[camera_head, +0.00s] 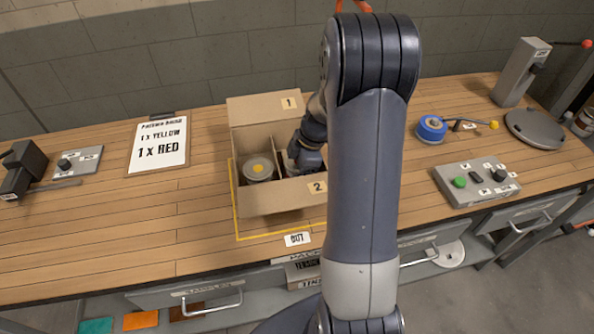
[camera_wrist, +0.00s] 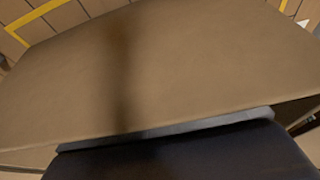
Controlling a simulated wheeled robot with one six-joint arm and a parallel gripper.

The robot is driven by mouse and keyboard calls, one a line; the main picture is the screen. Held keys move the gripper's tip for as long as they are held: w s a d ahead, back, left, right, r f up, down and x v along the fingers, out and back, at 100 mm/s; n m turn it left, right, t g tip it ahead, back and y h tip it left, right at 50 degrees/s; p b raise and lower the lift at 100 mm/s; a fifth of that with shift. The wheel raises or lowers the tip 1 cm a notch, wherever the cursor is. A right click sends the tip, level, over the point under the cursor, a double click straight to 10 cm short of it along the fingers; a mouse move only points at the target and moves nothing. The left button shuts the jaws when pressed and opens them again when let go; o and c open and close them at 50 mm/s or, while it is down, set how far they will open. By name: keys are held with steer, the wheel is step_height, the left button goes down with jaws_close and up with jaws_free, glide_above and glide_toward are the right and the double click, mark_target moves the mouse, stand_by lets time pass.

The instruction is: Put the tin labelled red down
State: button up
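An open cardboard box (camera_head: 240,203) stands on the wooden bench, with its flaps marked 1 and 2 folded out and a divider inside. A tin with a yellow dot (camera_head: 258,168) stands in its left compartment. My gripper (camera_head: 303,160) reaches down into the right compartment. Part of a round tin (camera_head: 287,165) seems to show beside it; no red label is visible, and my arm and the box hide the rest. The fingers are hidden. The wrist view shows mostly a brown cardboard surface (camera_wrist: 120,80) close up, with my dark gripper body below.
A yellow outline (camera_head: 237,222) on the bench surrounds the box. An order sheet (camera_head: 159,146) reading 1 x YELLOW, 1 x RED lies left. A button box (camera_head: 476,182) and a blue-ringed item (camera_head: 432,128) are right. Bare bench lies front left.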

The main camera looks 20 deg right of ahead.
steer(key=o, duration=0.5)
steer(key=shift+c, duration=0.2)
steer(key=shift+d+r, duration=0.15)
steer(key=shift+r, duration=0.35)
steer(key=v, duration=1.1)
steer(key=shift+r+b, duration=0.15)
steer(key=shift+b, duration=0.15)
